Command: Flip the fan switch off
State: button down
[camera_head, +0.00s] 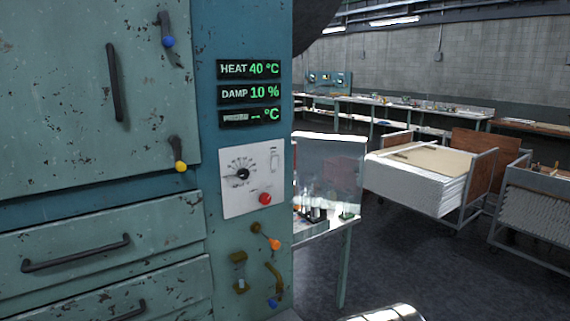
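A teal metal cabinet (90,75) with chipped paint fills the left of the view. On its side face is a white control plate (234,206) with a dial (243,174), a red knob (265,198) and a small slot-like switch (274,160). Below the plate are a lever with an orange ball (274,244), a brass fitting with a pale toggle (240,270) and a lever with a blue end (273,302). No fan label is readable, so I cannot tell which is the fan switch or its position.
Green displays (248,92) read HEAT 40 °C and DAMP 10 %; the third shows dashes. The cabinet has drawer handles (75,254) and ball-ended latches (180,166). To the right stand a bench (343,265), a white cart (415,185) and open dark floor (440,265).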

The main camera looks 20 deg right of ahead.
aim_at(273, 165)
jog(key=u, duration=0.4)
jog(key=i, duration=1.2)
jog(key=u, duration=0.25)
